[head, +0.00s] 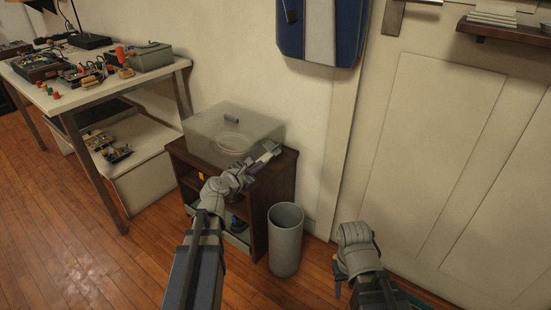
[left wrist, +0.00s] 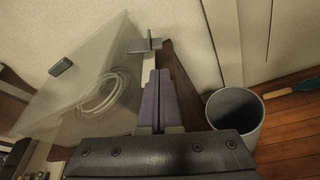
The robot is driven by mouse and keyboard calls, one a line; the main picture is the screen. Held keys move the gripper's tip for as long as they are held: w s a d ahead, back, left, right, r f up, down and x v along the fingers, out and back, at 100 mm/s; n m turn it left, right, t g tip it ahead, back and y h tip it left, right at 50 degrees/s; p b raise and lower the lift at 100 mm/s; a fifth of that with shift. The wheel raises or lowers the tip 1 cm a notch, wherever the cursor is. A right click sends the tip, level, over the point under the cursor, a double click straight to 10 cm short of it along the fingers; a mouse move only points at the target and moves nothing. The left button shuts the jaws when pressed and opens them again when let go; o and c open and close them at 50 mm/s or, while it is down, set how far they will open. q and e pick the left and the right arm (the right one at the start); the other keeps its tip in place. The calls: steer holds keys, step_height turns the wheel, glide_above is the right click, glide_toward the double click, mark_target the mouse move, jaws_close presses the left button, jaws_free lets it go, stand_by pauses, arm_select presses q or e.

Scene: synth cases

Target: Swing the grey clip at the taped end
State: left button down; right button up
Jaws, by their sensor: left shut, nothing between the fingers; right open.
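A clear case (head: 205,135) with a pale round thing inside stands on a dark wooden cabinet. A grey clip (left wrist: 146,45) sits at its right end, above a white strip (left wrist: 149,62) that looks like tape. In the head view my left gripper (head: 250,164) partly covers that end. My right gripper (head: 338,289) is open, low near the door.
A grey bin (head: 285,240) stands on the floor right of the cabinet (head: 275,187). A workbench (head: 95,88) with boxes and small parts is at the left. A blue wall unit (head: 320,30) hangs above, left of the door (head: 440,140). Open wooden floor lies at lower left.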

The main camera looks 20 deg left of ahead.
arm_select(q)
steer(key=b, duration=0.3)
glide_toward(273, 146)
steer(key=w+d+f, duration=0.3)
steer(key=w+f, duration=0.2)
steer(key=w, duration=0.1)
steer(key=shift+s+a+f, duration=0.15)
steer(key=shift+s, duration=0.15)
